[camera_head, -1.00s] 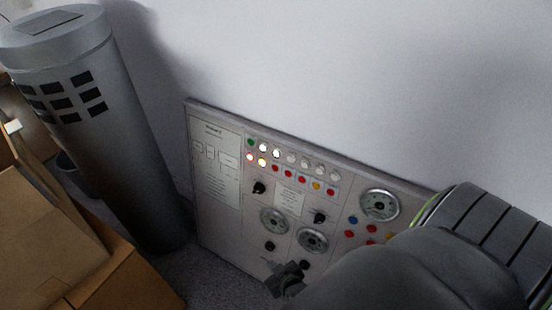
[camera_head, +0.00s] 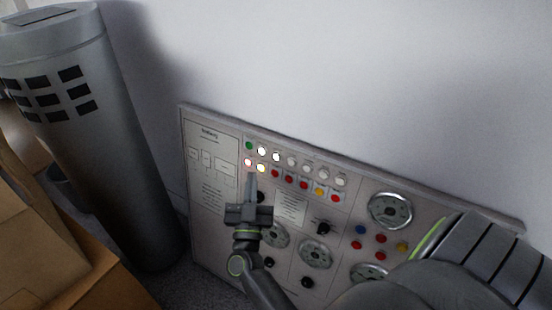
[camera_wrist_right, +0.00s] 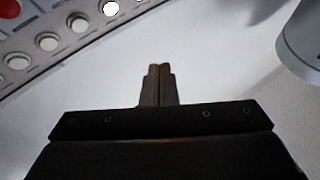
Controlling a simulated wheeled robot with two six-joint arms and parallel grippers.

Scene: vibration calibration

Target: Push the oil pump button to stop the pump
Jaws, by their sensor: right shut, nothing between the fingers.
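The control panel (camera_head: 195,200) leans against the wall, with two rows of small buttons near its top. The upper row has a green button (camera_head: 249,145), then white ones, two of them brightly lit. The labels are too small to tell which is the oil pump button. My right gripper (camera_head: 253,178) is shut and empty, its tips just below those lit buttons in the picture; contact cannot be told. Its shut fingers (camera_wrist_right: 158,72) also show in the right wrist view. My left gripper is out of view.
A tall grey cylinder (camera_head: 125,170) stands left of the panel. Cardboard boxes (camera_head: 95,275) are at the lower left. The panel also carries gauges (camera_head: 390,210), black knobs and other coloured buttons. The white wall (camera_head: 330,70) rises behind it.

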